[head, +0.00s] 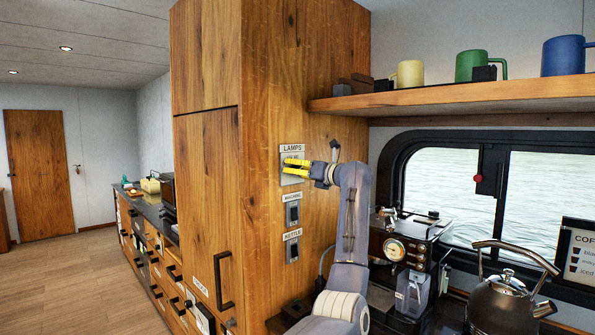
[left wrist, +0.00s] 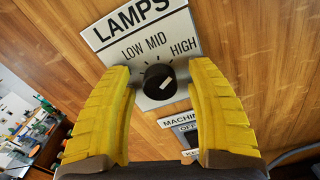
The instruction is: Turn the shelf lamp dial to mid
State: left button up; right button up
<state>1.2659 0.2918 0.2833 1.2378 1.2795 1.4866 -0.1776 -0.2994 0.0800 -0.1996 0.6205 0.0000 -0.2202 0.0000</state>
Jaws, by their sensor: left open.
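The lamp dial (left wrist: 158,82) is a round black knob on a light plate (left wrist: 120,35) marked LAMPS, with LOW, MID and HIGH around it. A pale pointer mark shows on the knob's right part, on the HIGH side. In the head view the plate (head: 291,149) is on the side of the tall wooden cabinet. My left gripper (head: 286,166) is at the plate with yellow fingers open, and hides the dial there. In the left wrist view the fingers (left wrist: 160,68) stand on either side of the knob, with gaps. My right gripper is not in view.
Below the plate are the MACHINE switch (head: 292,214) and the KETTLE switch (head: 292,250). A shelf (head: 450,97) with mugs juts out at the upper right. A coffee machine (head: 410,245) and a kettle (head: 505,300) stand at the lower right.

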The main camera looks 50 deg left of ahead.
pick_arm(q)
grip_shut()
dwell(0.5)
jog(key=shift+n, duration=0.3)
jog(key=n, duration=0.3)
jog(key=shift+n, duration=0.3)
jog(key=shift+r+n, duration=0.1)
jog(key=shift+n, duration=1.6)
